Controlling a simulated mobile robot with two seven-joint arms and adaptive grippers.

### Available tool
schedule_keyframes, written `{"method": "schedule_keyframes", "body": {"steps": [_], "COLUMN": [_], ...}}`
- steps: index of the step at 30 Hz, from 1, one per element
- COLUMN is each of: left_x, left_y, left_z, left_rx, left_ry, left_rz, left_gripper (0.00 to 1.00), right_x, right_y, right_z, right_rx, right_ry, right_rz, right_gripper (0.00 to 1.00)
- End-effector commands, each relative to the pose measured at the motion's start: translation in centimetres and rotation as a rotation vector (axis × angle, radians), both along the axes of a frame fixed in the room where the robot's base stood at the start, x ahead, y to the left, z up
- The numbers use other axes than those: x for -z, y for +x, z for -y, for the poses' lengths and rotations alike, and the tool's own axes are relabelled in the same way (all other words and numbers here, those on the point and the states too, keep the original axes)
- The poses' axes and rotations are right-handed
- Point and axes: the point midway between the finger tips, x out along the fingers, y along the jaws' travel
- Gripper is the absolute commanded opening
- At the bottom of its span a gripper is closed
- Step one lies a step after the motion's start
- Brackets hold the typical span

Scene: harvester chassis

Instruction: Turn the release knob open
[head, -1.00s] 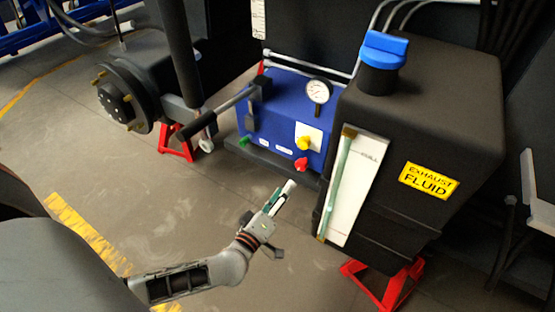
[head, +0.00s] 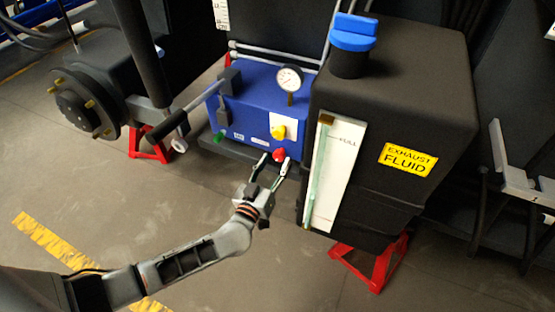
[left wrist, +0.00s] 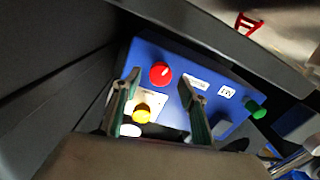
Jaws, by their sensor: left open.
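A blue pump box (head: 246,112) stands on a dark ledge left of the fluid tank. On its front are a red knob (head: 279,155), a yellow knob (head: 278,132) on a white plate, and a green knob (head: 218,137). Which knob is the release knob is not labelled legibly. My left gripper (head: 273,164) is open, its fingers pointing at the red knob from the front. In the left wrist view the red knob (left wrist: 161,73) shows beyond and between the two fingertips (left wrist: 165,81), and the yellow knob (left wrist: 142,113) lies nearer the left finger. My right gripper is out of view.
A black exhaust fluid tank (head: 400,140) stands close to the right of the gripper, on a red stand (head: 372,266). A pump lever (head: 190,112) and pressure gauge (head: 289,79) rise from the box. The floor in front is clear.

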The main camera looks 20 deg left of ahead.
Motion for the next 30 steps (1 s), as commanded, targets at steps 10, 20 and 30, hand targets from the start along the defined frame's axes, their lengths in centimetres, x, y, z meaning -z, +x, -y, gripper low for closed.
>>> {"method": "schedule_keyframes", "body": {"steps": [10,20,30], "left_x": [0.1,0.0,-0.3], "left_y": [2.1,2.1,2.2], "left_z": [0.0,0.0,0.0], "left_rx": [0.000,0.000,-0.001], "left_ry": [0.000,0.000,-0.079], "left_rz": [-0.001,0.000,-0.001], "left_gripper": [0.43,0.09,0.04], "right_x": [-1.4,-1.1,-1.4], "right_y": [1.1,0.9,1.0], "right_z": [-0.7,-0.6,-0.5], "right_rx": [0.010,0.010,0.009], "right_ry": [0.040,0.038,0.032], "right_rz": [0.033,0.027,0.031], "right_gripper": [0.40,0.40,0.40]}}
